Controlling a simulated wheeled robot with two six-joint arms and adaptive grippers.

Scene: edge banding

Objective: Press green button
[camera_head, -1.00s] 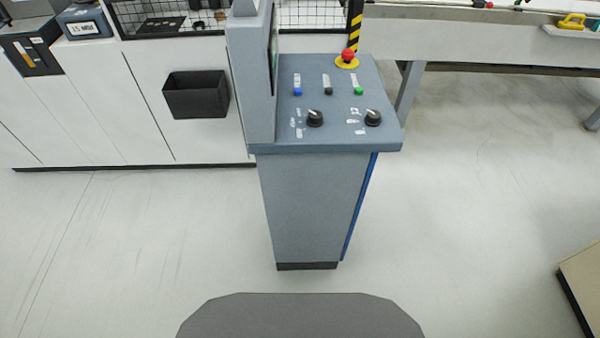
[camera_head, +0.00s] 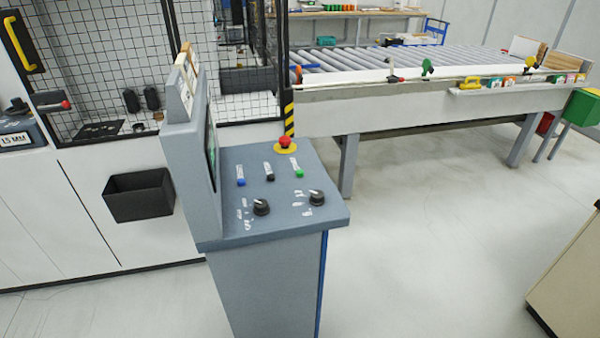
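The green button (camera_head: 299,174) is on the sloped top of the grey control console (camera_head: 268,220), the rightmost in a row of three. A black button (camera_head: 270,177) is in the middle and a blue button (camera_head: 241,182) is at the left. A red mushroom knob (camera_head: 285,142) on a yellow ring sits behind the green button. Two black rotary knobs, a left one (camera_head: 261,207) and a right one (camera_head: 317,198), are nearer the front edge. Neither of my grippers shows in the head view.
The console's upright screen housing (camera_head: 188,165) rises left of the buttons. A black bin (camera_head: 138,195) hangs on the white machine behind it. A roller conveyor (camera_head: 400,62) runs along the back right. A beige cabinet (camera_head: 570,285) stands at the right. The floor between is clear.

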